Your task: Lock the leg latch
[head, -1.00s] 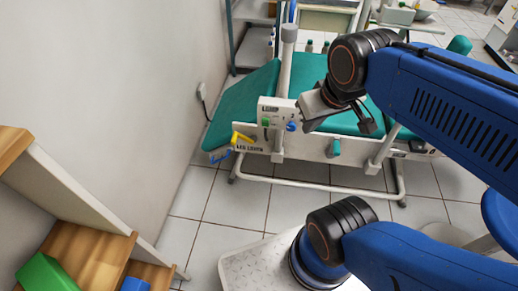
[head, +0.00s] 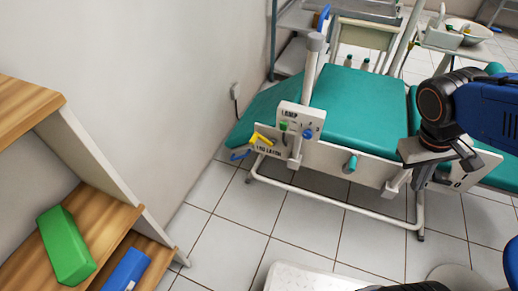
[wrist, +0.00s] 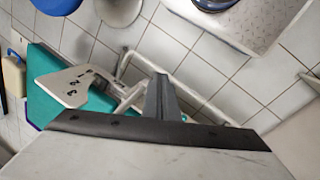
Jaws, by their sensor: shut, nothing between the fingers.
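The leg latch is a yellow lever (head: 263,138) above a white plate lettered LEG LATCH (head: 268,150), at the left end of the teal dental chair (head: 358,105). The yellow lever tilts across the plate's upper left. My gripper (head: 468,157) is well to the right of the latch, over the chair's right part, and touches nothing that I can make out. In the wrist view my gripper's dark fingers (wrist: 163,97) are together and empty. The latch cannot be made out in the wrist view.
A white control panel (head: 300,119) with green and blue knobs stands just right of the latch. A teal knob (head: 350,164) is on the chair side. Wooden shelves (head: 95,235) hold a green block (head: 66,246) and a blue block (head: 126,270). Floor tiles before the latch are clear.

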